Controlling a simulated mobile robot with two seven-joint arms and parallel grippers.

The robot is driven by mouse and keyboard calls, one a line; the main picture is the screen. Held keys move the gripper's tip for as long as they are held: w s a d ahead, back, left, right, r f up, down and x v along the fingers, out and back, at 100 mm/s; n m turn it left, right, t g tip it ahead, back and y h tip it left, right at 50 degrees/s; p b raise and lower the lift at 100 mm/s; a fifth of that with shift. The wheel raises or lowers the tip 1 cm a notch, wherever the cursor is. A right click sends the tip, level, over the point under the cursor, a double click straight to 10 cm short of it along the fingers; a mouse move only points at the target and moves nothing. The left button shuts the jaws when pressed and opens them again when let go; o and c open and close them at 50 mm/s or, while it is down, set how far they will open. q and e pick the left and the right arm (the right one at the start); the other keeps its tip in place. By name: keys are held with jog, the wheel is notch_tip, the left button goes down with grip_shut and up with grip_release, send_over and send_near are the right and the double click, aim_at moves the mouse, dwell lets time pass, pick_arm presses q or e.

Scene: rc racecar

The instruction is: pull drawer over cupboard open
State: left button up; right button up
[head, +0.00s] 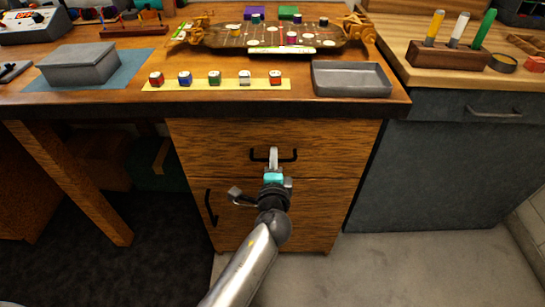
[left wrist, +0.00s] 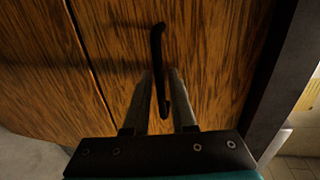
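The wooden drawer (head: 325,150) is under the table top, over the wooden cupboard door (head: 310,215). Its front looks flush and shut. Its black bar handle (head: 289,155) shows in the head view and also in the left wrist view (left wrist: 157,45). The cupboard has its own black upright handle (head: 210,207) at its left. My left gripper (head: 273,152) is in front of the middle of the drawer handle. In the left wrist view its fingers (left wrist: 161,75) stand apart, one on each side of the bar, with slim gaps visible. My right gripper is out of view.
The table top (head: 120,100) overhangs the drawer and holds a grey tray (head: 350,78), a grey box (head: 80,64), a row of small pots and a game board. A dark cabinet (head: 435,170) stands at the right. The floor (head: 400,270) in front is clear.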

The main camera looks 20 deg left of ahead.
pick_arm(q)
grip_shut()
dwell(1.4)
